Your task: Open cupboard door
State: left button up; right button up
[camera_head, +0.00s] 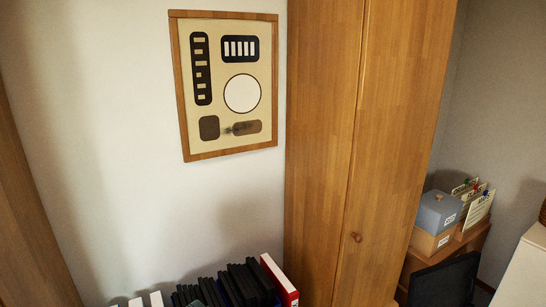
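A tall wooden cupboard (325,130) stands right of the middle in the head view. Its door (390,130) is the right front panel, and it looks shut, with a narrow vertical seam along its left edge. A small round wooden knob (357,237) sits low on the door, near that seam. The cupboard's top and bottom are outside the picture. Neither of my grippers shows in the view.
A framed picture (228,148) hangs on the white wall left of the cupboard. Below it stands a row of dark binders with one red binder (279,278). Right of the cupboard are boxes (437,215) on a wooden stand and a dark screen-like panel (445,284).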

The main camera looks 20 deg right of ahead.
aim_at(406, 47)
jog(key=z, duration=1.7)
